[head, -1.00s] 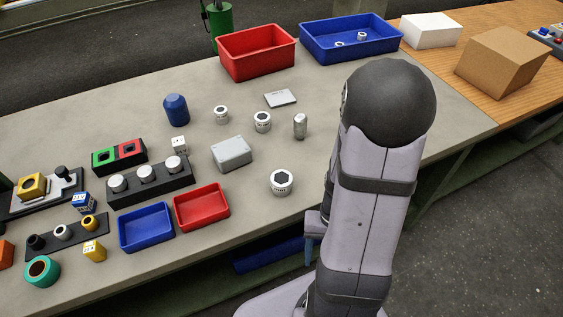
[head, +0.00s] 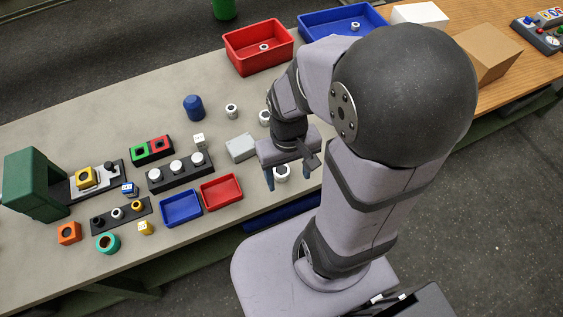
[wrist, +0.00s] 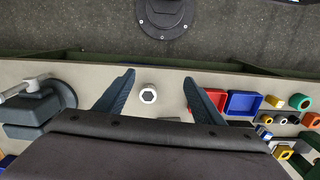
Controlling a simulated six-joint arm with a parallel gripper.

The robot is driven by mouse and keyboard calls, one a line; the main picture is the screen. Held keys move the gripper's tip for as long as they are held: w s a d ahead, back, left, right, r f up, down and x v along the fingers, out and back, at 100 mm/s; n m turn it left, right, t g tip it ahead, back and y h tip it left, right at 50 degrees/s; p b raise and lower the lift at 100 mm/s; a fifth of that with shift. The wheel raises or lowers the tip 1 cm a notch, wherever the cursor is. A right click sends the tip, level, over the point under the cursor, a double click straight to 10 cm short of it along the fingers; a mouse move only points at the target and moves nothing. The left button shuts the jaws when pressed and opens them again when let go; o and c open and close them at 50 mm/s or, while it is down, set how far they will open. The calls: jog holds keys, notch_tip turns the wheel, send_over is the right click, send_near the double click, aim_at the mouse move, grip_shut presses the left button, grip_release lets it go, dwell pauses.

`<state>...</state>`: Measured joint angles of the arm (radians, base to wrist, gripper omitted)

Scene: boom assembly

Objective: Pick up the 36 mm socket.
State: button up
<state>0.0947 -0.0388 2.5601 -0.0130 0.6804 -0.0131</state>
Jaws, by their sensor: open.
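A white ringed socket with a dark hexagonal opening (head: 282,173) stands upright on the grey bench near its front edge. It also shows in the wrist view (wrist: 148,94), between my fingers as seen from above and apart from both. Its size marking is not readable here. My gripper (head: 289,181) is open and empty above this socket, fingers pointing down; the wrist view shows both fingertips (wrist: 159,76) spread wide. Two other similar sockets stand farther back, one in the open (head: 231,111) and one (head: 265,118) beside my wrist.
A grey box (head: 241,147) and a small red tray (head: 240,192) sit left of my gripper, with a blue tray (head: 181,225) beyond. A red bin (head: 277,61) and a blue bin (head: 312,27) stand behind. A dark vise-like object (wrist: 40,105) is left in the wrist view.

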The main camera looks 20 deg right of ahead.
notch_tip(320, 180, up, 6)
jog(key=a+p, duration=0.2)
jog(key=p, duration=0.2)
jog(key=s+d+f+n+g+h+b, duration=0.2)
jog(key=s+d+f+n+g+h, duration=0.15)
jog(key=f+n+h, duration=0.2)
jog(key=n+t+h+b, duration=0.1)
jog(key=n+t+h, duration=0.65)
jog(key=n, duration=0.75)
send_over(279, 177)
jog(key=s+d, duration=0.4)
notch_tip(279, 177, down, 9)
jog(key=w+a+f+n+t+y, duration=0.1)
jog(key=f+n+t, duration=0.1)
jog(key=a+f+n+t+y, duration=0.1)
jog(key=a+f+n+t, duration=0.1)
jog(key=f, duration=0.1)
jog(key=w+a+f+n+t+y+b, duration=0.1)
jog(key=a+f+n+t, duration=0.1)
jog(key=n, duration=0.1)
jog(key=shift+w+f, duration=0.2)
jog(key=shift+w, duration=0.1)
jog(key=shift+a+f+n+t+y, duration=0.25)
jog(key=shift+f+n+t+y, duration=0.1)
jog(key=shift+f+y, duration=0.1)
jog(key=shift+b+x, duration=0.8)
jog(key=shift+x, duration=1.75)
